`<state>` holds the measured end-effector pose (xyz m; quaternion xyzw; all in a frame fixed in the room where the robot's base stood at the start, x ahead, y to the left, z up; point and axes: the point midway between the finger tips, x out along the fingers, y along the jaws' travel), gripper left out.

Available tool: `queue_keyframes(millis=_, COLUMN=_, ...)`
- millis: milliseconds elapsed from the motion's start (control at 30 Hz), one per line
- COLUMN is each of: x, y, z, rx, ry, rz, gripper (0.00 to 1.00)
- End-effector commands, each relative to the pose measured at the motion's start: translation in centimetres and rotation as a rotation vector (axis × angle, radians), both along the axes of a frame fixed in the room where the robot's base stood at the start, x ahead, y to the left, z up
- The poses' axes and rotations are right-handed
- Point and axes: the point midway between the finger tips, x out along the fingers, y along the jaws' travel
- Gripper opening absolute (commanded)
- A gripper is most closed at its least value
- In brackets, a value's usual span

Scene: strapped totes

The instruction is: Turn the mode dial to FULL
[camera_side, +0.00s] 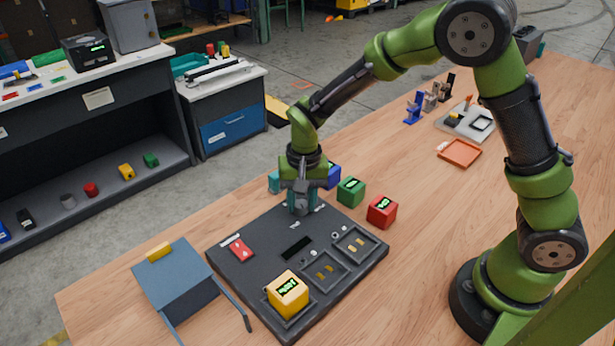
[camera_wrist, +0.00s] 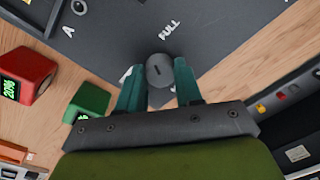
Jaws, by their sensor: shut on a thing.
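The mode dial (camera_wrist: 160,70) is a small grey round knob with a dark pointer mark on its top. It sits on the dark panel (camera_side: 262,225), near the panel's far corner. The white FULL label (camera_wrist: 168,29) is on the panel above the dial in the wrist view. My gripper (camera_side: 300,208) points down over the panel. Its teal fingers (camera_wrist: 160,88) are shut on the dial, one on each side. Another white mark beside the dial is partly hidden by a finger. In the side view my gripper hides the dial.
Red (camera_side: 382,212), green (camera_side: 350,192) and blue (camera_side: 333,176) cubes stand along the panel's edge, close to my gripper. A blue-grey box (camera_side: 175,280) stands left.

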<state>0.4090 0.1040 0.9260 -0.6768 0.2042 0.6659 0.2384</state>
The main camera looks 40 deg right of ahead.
Motion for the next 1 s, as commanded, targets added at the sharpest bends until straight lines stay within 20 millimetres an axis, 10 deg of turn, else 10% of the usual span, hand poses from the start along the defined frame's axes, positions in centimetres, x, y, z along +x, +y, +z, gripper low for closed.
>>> queue_keyframes(millis=1000, x=0.06, y=0.05, z=0.21, rx=0.002, ry=-0.004, rz=-0.617, gripper=0.04)
